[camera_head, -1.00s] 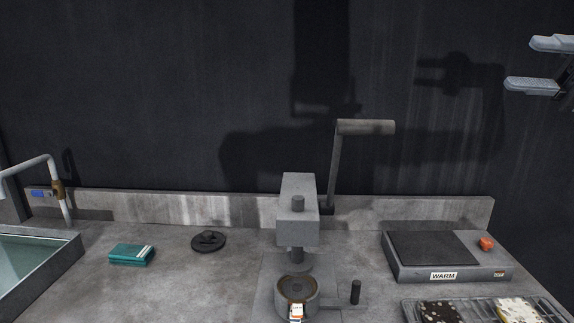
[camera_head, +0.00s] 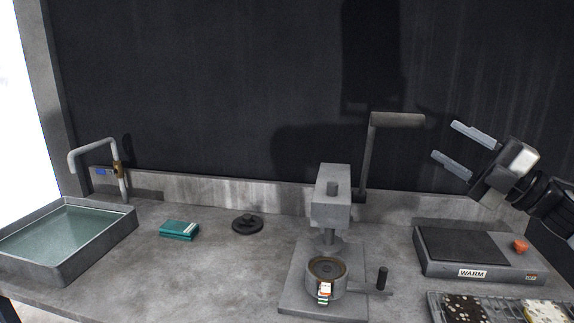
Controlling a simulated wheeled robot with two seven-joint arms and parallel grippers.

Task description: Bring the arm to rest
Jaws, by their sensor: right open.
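My right gripper (camera_head: 459,148) is in the upper right of the head view, its arm coming in from the right edge. Its two grey fingers are spread apart with nothing between them. It is raised in the air above the warming plate (camera_head: 455,245), and appears clear of everything on the bench. My left gripper is out of view.
A grey press (camera_head: 331,200) with a lever handle (camera_head: 398,120) stands mid-bench, a round cup (camera_head: 327,271) below it. A water basin (camera_head: 66,240) and tap (camera_head: 95,146) are at left. A teal box (camera_head: 179,230), black disc (camera_head: 247,224) and compartment tray (camera_head: 437,308) also lie here.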

